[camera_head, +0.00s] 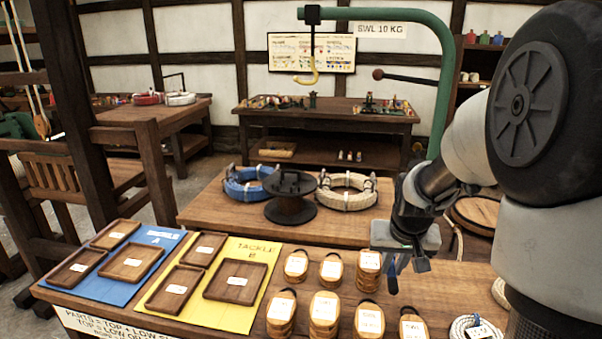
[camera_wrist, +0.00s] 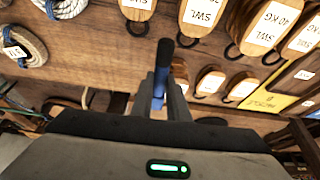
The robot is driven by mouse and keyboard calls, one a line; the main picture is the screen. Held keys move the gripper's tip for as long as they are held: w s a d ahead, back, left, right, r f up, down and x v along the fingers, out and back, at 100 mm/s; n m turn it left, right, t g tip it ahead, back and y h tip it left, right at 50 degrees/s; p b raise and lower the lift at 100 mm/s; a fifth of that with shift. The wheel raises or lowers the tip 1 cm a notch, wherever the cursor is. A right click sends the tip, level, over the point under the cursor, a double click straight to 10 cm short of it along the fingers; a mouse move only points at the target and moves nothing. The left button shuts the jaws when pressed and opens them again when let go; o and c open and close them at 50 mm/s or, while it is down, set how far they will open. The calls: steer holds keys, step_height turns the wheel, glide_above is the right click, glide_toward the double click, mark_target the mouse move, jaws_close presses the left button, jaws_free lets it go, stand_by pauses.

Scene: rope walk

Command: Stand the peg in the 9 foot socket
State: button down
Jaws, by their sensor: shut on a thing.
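My gripper (camera_head: 405,264) hangs above the right part of the front table, pointing down, to the right of the wooden blocks. It is shut on a slim peg, which shows blue (camera_wrist: 158,92) between the fingers in the wrist view, with a dark part reaching past the fingertips. I cannot make out a socket marked 9 foot in either view.
Several labelled wooden blocks (camera_head: 326,307) stand in rows close left of my gripper. Wooden trays lie on a blue mat (camera_head: 120,290) and a yellow mat (camera_head: 228,308). A rope coil (camera_head: 470,327) lies front right. A green hoist post (camera_head: 443,100) rises behind.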

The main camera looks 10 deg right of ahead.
steer(key=a+n, duration=0.1)
steer(key=a, duration=0.3)
steer(key=s+a+n, duration=0.1)
steer(key=a, duration=0.3)
steer(key=s+a+y, duration=0.1)
steer(key=a, duration=0.3)
steer(key=shift+s+a+r+n+p, duration=0.2)
steer(key=shift+a+n+p, duration=0.1)
steer(key=shift+n+p, duration=0.1)
steer(key=p+v, duration=0.7)
steer(key=p, duration=0.9)
steer(key=shift+w+d, duration=0.2)
steer(key=shift+w, duration=0.1)
